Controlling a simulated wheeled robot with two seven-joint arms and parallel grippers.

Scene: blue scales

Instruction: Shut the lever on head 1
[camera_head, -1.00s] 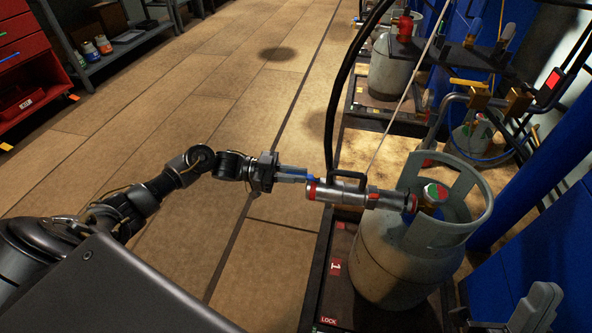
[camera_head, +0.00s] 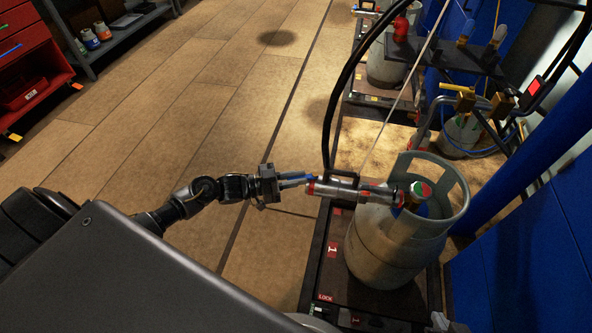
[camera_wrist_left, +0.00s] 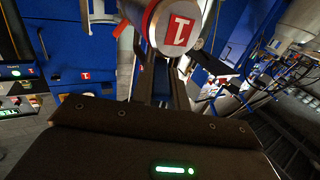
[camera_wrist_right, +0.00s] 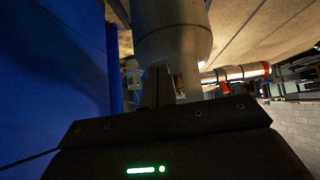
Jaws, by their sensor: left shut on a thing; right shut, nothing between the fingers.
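Head 1 (camera_head: 338,191) is a silver tube with red bands. It lies level against the valve of a grey gas cylinder (camera_head: 378,245) standing on the scale marked 1 (camera_head: 330,280). My left gripper (camera_head: 297,180) is at the left end of the head, shut on a narrow blue part there that looks like the lever. The fingers mostly hide it. In the left wrist view the head's end with its red 1 label (camera_wrist_left: 179,30) is just above the fingers. My right gripper (camera_wrist_right: 168,88) is shut and empty, close to a grey rounded body (camera_wrist_right: 172,40).
Black hoses (camera_head: 330,110) hang beside the head. A second scale with a cylinder (camera_head: 385,65) stands behind. Blue panels (camera_head: 530,240) close off the right. The floor (camera_head: 200,100) on the left is open up to the red cabinet (camera_head: 30,80).

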